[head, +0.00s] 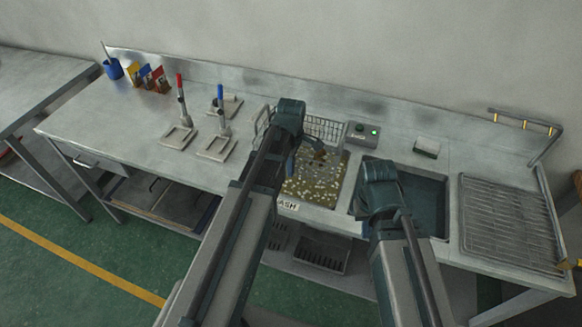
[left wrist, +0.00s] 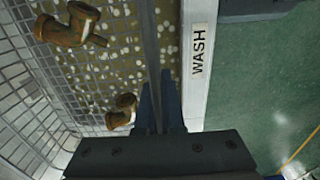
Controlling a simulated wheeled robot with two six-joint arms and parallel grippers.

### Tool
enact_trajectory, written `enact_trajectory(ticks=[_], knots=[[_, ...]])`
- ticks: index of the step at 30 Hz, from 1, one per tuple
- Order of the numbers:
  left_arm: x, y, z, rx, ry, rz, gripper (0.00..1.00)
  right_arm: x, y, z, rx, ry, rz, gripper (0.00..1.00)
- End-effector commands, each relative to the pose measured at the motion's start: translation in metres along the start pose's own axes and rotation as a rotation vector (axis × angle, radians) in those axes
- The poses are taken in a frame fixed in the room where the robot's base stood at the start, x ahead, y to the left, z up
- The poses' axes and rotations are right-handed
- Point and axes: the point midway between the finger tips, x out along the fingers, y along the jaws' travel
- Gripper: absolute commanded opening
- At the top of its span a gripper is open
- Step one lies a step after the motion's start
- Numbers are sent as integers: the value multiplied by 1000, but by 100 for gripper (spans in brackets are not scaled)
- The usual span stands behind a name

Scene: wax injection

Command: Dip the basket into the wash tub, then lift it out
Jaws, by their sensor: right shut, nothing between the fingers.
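The wire basket (head: 326,127) is at the wash tub (head: 319,191), its mesh walls showing above counter level at the back and left. The tub holds brownish liquid with pale bubbles; its WASH label shows in the left wrist view (left wrist: 199,52). Brown metal fittings (left wrist: 68,25) lie in the basket (left wrist: 22,80). My left gripper (head: 291,163) has its blue fingers on either side of the basket's grey front bar, seen in the left wrist view (left wrist: 157,100). How deep the basket sits is unclear. My right gripper's fingers are hidden beneath my right arm, over the second basin.
A dark basin (head: 430,201) is right of the wash tub, then a wire drain rack (head: 510,222). Behind stand a control box (head: 362,134) with a green light and a small block (head: 427,147). Tool stands (head: 180,135) and a blue cup (head: 113,69) are at left.

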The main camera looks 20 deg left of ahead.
Motion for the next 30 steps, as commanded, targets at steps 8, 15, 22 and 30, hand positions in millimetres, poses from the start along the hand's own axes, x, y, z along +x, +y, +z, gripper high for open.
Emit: enact_trajectory(ticks=[8,15,22,30], knots=[[7,0,0,2,0,1,0,7,-1,0,0,0,0,0],[21,0,0,2,0,1,0,21,-2,-1,0,0,0,0],[38,0,0,3,0,1,0,38,-4,-2,0,0,0,0],[58,0,0,3,0,1,0,58,-6,-3,0,0,0,0]])
